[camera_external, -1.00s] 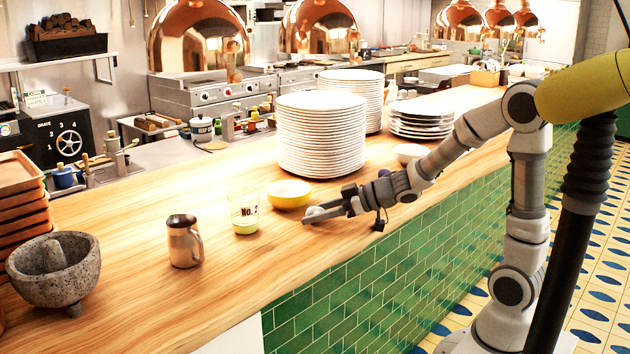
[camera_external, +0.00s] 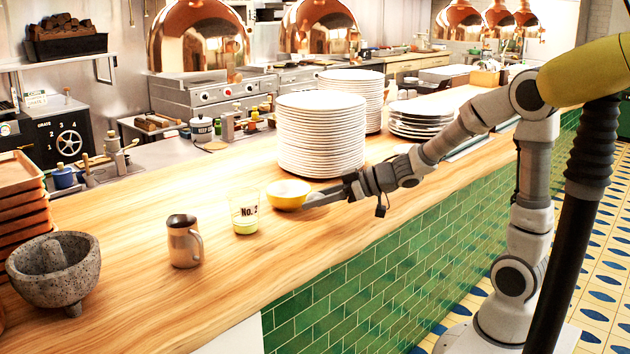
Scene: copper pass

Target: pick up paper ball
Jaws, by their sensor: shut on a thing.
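My gripper (camera_external: 318,199) is low over the wooden counter, just right of the yellow bowl (camera_external: 289,201), and its fingers point left. It is shut on the paper ball, which is mostly hidden at the fingers; only a small pale patch shows there. The fingertips overlap the bowl's right edge in this view, and I cannot tell whether they touch it.
A glass marked "No." (camera_external: 244,213) stands left of the bowl, then a metal jug (camera_external: 184,241) and a stone mortar (camera_external: 54,270). A tall plate stack (camera_external: 321,135) stands close behind my gripper. The counter's front (camera_external: 215,300) is clear.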

